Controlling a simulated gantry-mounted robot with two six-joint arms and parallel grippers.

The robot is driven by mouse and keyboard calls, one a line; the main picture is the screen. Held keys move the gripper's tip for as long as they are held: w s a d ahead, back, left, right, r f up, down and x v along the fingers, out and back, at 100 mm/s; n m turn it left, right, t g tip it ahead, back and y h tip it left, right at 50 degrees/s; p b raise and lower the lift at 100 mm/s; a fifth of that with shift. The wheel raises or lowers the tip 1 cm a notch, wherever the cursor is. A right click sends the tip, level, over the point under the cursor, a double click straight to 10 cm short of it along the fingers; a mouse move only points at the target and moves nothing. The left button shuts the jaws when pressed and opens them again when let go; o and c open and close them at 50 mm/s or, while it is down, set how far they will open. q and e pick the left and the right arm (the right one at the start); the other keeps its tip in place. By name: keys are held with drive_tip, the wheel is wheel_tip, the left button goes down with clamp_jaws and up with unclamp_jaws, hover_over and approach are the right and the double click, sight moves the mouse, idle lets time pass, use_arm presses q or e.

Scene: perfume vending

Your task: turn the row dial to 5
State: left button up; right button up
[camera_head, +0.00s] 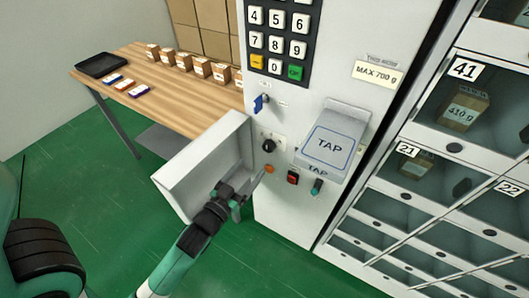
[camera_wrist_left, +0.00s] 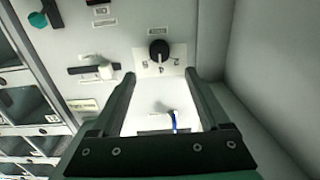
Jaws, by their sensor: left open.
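A small black dial (camera_head: 268,145) sits on the pale machine front, below a blue key-like part (camera_head: 259,103). My left gripper (camera_head: 246,191) is open and empty, below the dial beside an open flap. In the left wrist view its two fingertips (camera_wrist_left: 160,74) are spread apart, with the dial showing just beyond them, between their lines. I see no contact with the dial. My right gripper is not in view.
An open grey flap (camera_head: 172,187) stands left of the panel, close to my left gripper. A wooden table (camera_head: 190,90) holds small boxes.

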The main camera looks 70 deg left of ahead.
sight(267, 148)
use_arm(q)
drive_tip(key=b+x, duration=0.1)
drive_tip(key=x, duration=0.8)
drive_tip(key=shift+w+b, duration=0.2)
drive_tip(key=shift+b, duration=0.2)
clamp_jaws()
drive_tip(key=shift+r, duration=0.1)
